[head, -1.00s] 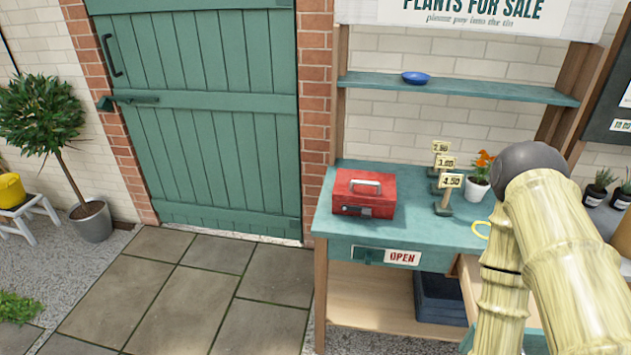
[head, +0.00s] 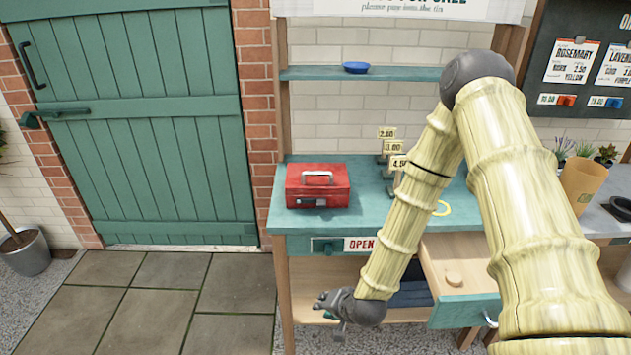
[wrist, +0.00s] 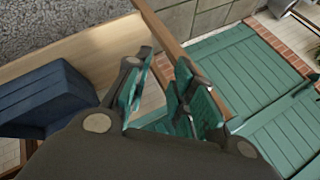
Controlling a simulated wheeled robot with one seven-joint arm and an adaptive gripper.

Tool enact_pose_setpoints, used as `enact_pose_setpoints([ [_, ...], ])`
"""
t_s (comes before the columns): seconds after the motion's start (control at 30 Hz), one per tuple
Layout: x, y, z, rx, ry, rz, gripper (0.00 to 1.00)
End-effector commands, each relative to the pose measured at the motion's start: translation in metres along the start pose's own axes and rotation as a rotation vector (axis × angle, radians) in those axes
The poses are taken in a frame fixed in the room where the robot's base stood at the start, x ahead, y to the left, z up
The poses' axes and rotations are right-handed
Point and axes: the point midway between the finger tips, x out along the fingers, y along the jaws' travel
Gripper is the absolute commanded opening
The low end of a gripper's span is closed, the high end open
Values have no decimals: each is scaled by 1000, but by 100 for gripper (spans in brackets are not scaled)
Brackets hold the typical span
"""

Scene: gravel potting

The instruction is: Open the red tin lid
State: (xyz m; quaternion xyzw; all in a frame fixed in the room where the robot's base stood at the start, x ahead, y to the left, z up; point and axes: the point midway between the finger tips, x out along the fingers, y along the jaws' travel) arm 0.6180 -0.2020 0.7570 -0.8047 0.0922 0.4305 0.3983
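The red tin (head: 317,187) stands on the left part of the teal counter. Its lid is shut, with a pale handle on top and a dark latch on the front. My gripper (head: 336,303) hangs below the counter's front edge, lower than the tin and apart from it. In the wrist view my gripper (wrist: 160,92) has its teal-padded fingers spread with a gap between them and nothing held. The tin does not show in the wrist view.
An open drawer (head: 462,264) juts out right of my gripper. A dark blue crate (wrist: 50,95) sits on the shelf below. Price signs (head: 392,150) stand right of the tin. A blue dish (head: 356,67) is on the upper shelf. Paving at the left is clear.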

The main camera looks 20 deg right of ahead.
Motion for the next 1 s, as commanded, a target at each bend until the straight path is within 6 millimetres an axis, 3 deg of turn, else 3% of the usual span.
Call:
enact_pose_setpoints([
  [0.03, 6, -21, -28, 69, 50, -61, 25],
  [0.13, 5, -65, -83, 207, 130, -184, 25],
  [0.3, -17, -130, -174, 421, 237, -396, 25],
  [0.4, -36, -157, -216, 518, 278, -500, 25],
  [0.5, -52, -175, -247, 586, 303, -577, 25],
  [0.73, -66, -191, -274, 643, 321, -643, 25],
  [1.0, -41, -207, -290, 641, 322, -641, 25],
])
